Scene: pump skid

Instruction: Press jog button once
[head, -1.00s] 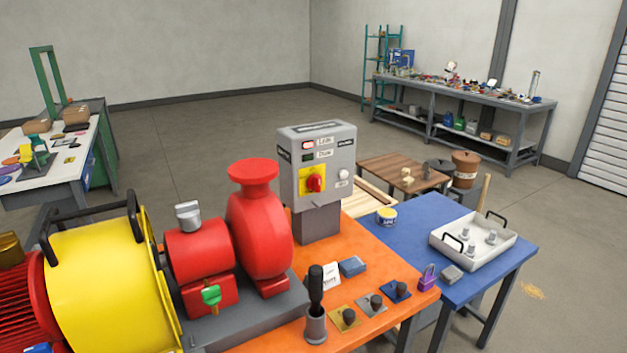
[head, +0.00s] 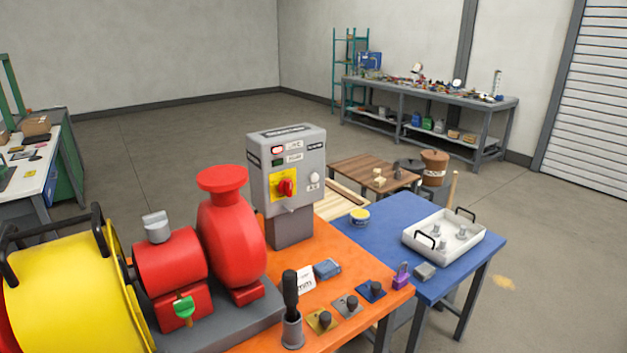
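The grey control box (head: 288,170) stands upright on a short post at the back of the orange bench. Its front faces me and to the right. A white round button (head: 314,177) sits on the right of that front, with a small label under it that I cannot read surely. A red rotary switch on a yellow plate (head: 286,187) is left of the button. A red lamp (head: 278,150) and a dark green one (head: 278,162) are above the switch. Neither of my grippers shows in the head view.
The red pump (head: 230,225) and yellow guard (head: 70,290) fill the bench's left side. A black-handled tool in a cup (head: 291,310) and several knobbed plates stand in front. The blue table (head: 395,215) holds a white tray (head: 410,237).

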